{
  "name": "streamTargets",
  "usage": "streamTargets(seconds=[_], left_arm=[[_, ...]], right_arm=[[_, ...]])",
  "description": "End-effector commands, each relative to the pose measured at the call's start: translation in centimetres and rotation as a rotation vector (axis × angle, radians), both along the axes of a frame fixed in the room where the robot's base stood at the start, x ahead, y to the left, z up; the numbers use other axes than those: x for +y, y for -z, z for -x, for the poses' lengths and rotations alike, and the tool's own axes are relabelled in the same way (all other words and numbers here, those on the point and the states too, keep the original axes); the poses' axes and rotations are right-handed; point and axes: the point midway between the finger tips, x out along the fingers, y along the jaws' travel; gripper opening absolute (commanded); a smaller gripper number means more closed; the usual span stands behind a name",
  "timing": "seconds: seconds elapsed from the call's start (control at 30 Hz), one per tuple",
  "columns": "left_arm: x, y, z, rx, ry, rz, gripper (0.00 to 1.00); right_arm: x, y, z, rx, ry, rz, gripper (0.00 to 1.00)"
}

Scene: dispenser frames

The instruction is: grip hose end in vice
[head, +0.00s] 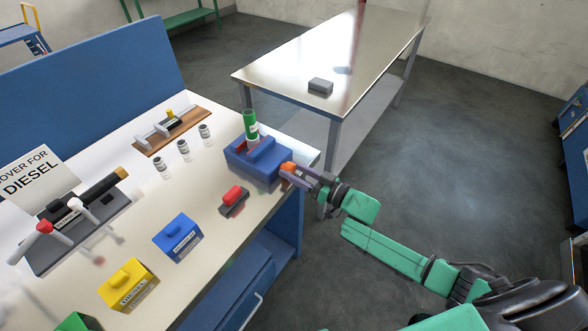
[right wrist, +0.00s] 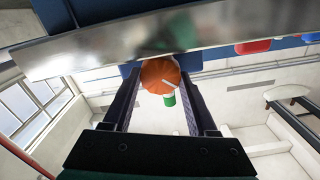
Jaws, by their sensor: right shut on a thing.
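The blue vice (head: 259,158) sits at the right corner of the white bench. A green cylinder with a pale band and some red low down, seemingly the hose end (head: 250,124), stands nearly upright at the vice's jaws. I cannot tell how tightly the jaws hold it. An orange knob (head: 287,167) is on the vice's right side. My right gripper (head: 291,171) is shut on this knob. In the right wrist view the orange knob (right wrist: 160,75) sits between my two fingers, with a green piece (right wrist: 170,100) beyond it. My left gripper is not in view.
A red-and-dark block (head: 233,199), a blue box (head: 178,237) and a yellow box (head: 127,285) stand along the bench front. Several small jars (head: 184,150) stand behind. A steel table (head: 330,60) with a grey box (head: 320,86) is beyond.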

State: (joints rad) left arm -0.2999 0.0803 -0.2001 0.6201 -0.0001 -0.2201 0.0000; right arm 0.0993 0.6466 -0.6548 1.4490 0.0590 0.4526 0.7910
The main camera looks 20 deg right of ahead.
Motion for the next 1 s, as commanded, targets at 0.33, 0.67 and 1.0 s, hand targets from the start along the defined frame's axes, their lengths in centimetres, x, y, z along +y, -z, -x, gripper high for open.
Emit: streamTargets(seconds=[0.33, 0.67, 1.0], left_arm=[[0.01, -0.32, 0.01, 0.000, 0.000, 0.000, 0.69], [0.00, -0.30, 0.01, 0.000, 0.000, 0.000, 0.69], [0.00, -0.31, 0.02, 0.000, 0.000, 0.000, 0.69]], right_arm=[[-0.04, 0.06, -0.01, 0.054, 0.000, -0.063, 0.03], [-0.05, 0.09, 0.00, 0.056, 0.000, -0.064, 0.03], [-0.05, 0.05, -0.02, 0.054, 0.000, -0.064, 0.89]])
